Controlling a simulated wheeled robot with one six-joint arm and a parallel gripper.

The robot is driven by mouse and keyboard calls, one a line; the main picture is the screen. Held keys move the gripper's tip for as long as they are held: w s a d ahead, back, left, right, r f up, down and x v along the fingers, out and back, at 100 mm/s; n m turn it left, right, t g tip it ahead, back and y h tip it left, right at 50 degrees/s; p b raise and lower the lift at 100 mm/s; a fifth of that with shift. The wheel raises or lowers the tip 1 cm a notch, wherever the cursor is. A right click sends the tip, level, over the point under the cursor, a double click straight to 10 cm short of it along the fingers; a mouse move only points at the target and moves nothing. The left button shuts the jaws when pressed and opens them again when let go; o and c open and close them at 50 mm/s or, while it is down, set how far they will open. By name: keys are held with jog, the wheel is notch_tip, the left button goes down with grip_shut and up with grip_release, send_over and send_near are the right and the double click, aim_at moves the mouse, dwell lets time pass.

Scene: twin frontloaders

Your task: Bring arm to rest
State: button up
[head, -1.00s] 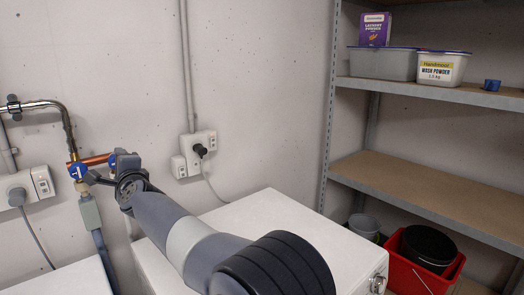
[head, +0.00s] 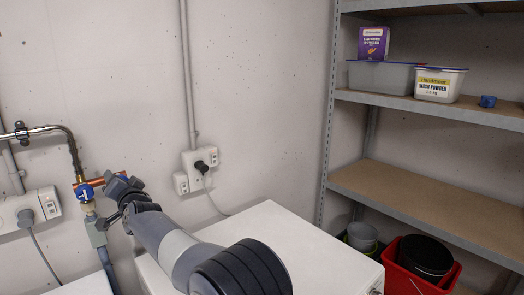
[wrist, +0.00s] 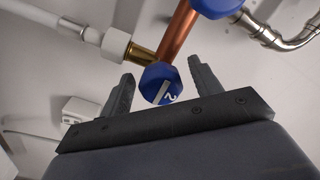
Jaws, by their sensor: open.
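My gripper (head: 108,198) is at the left in the head view, close to the copper pipe and its valves by the wall. In the wrist view its two fingers (wrist: 163,72) stand apart, open, with nothing clamped. A blue valve knob marked 2 (wrist: 160,86) shows between the fingers; I cannot tell whether they touch it. A second blue knob (wrist: 216,6) is at the top of the wrist view, on the copper pipe (wrist: 178,32). In the head view one blue knob (head: 85,193) is visible left of my gripper; the other is not clearly seen there.
A white machine top (head: 300,245) lies below my arm. Wall sockets (head: 198,170) with a black plug are behind it, and another socket is at far left. Shelves (head: 420,205) at right hold a laundry powder box and tubs, with a red bucket (head: 400,285) beneath.

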jog(key=n+p, duration=0.1)
jog(key=n, duration=0.1)
jog(key=n+p, duration=0.1)
jog(key=shift+r+n+p, duration=0.2)
jog(key=shift+n+p, duration=0.1)
jog(key=shift+n, duration=0.1)
jog(key=shift+n+p, duration=0.9)
jog(key=shift+n, duration=0.1)
jog(key=shift+f+n, duration=0.15)
jog(key=shift+n, duration=0.15)
